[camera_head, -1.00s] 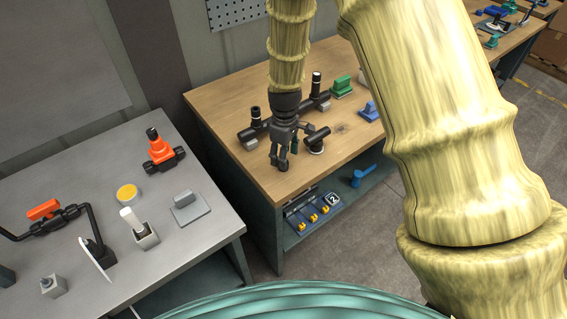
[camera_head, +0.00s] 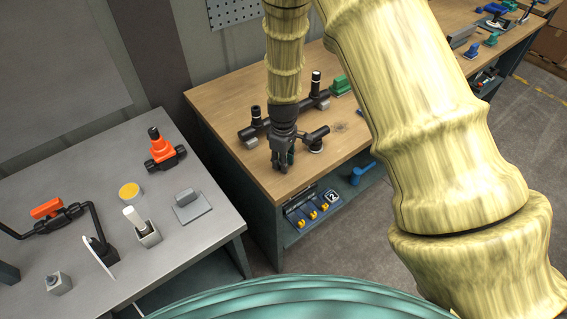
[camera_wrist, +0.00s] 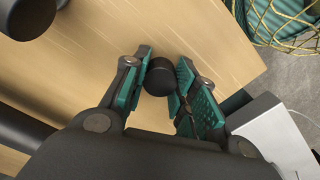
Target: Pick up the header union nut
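The header union nut (camera_wrist: 160,77) is a small, dark, round piece between my finger pads in the wrist view, over the wooden bench. I cannot tell whether the nut still touches the bench top.
A black pipe header (camera_head: 290,116) with upright stubs lies behind my gripper on the wooden bench (camera_head: 225,97). A black fitting (camera_head: 316,137) stands close to its right. A green block (camera_head: 340,86) is farther back. A grey table (camera_head: 180,245) with valve parts stands left.

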